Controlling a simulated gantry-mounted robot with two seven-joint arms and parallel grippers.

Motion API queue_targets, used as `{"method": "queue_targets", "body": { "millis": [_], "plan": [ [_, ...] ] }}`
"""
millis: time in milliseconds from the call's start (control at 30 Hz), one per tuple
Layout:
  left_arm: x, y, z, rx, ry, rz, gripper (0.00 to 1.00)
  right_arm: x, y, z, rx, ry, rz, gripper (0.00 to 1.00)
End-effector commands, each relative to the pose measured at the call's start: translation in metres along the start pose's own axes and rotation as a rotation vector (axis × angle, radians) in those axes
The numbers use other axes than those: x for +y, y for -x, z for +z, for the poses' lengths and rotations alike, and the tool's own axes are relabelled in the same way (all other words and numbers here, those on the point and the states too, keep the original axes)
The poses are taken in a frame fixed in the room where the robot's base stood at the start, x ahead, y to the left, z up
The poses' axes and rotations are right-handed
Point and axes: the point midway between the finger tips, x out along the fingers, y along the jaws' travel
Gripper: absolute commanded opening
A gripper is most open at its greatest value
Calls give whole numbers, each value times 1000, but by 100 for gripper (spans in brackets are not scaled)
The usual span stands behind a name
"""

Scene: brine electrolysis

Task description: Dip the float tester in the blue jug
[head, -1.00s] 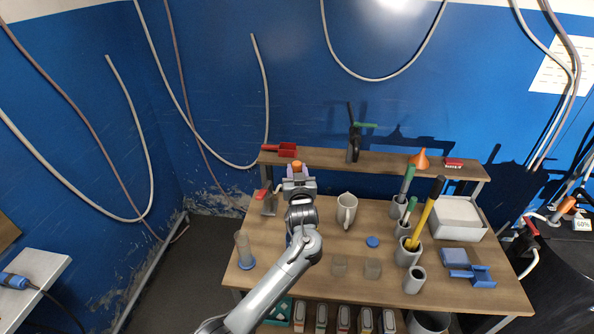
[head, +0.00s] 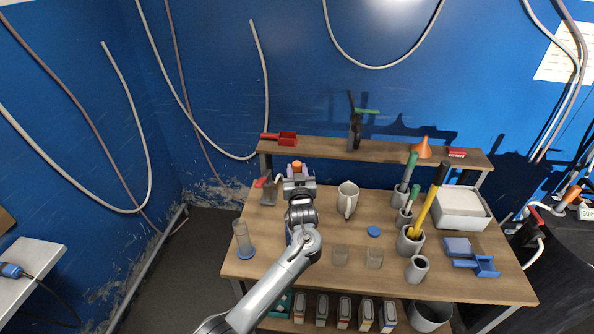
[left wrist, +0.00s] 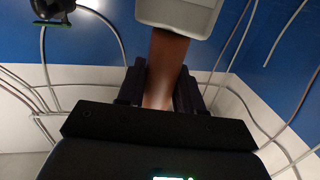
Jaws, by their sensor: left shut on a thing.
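My left gripper (head: 298,182) is above the left part of the bench, in front of the shelf. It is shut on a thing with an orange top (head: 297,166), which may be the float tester. In the left wrist view an orange-brown piece (left wrist: 165,70) shows between the dark fingers, with a pale grey body (left wrist: 180,14) beyond it. A sliver of blue (head: 289,234) shows beside my left arm and may be the blue jug; my arm hides most of it. My right gripper is not in view.
A beige jug (head: 347,198) stands right of my gripper. A clear cylinder on a blue base (head: 244,240) is at the left edge. Clear beakers (head: 374,258), a blue disc (head: 374,231) and grey cups with tools (head: 409,241) stand right. The shelf (head: 390,153) runs behind.

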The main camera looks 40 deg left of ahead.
Motion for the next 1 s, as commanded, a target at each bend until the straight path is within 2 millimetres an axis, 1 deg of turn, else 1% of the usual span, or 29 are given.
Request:
{"method": "queue_targets", "body": {
  "millis": [100, 400, 600, 1000],
  "plan": [
    [0, 0, 8, 2, 1, 0, 0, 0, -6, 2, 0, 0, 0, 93],
    [0, 0, 20, 1, 0, 0, 0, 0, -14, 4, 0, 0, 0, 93],
    [0, 0, 23, 1, 0, 0, 0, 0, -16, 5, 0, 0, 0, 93],
    [0, 0, 24, 2, 0, 0, 0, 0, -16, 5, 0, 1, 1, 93]
  ]
}}
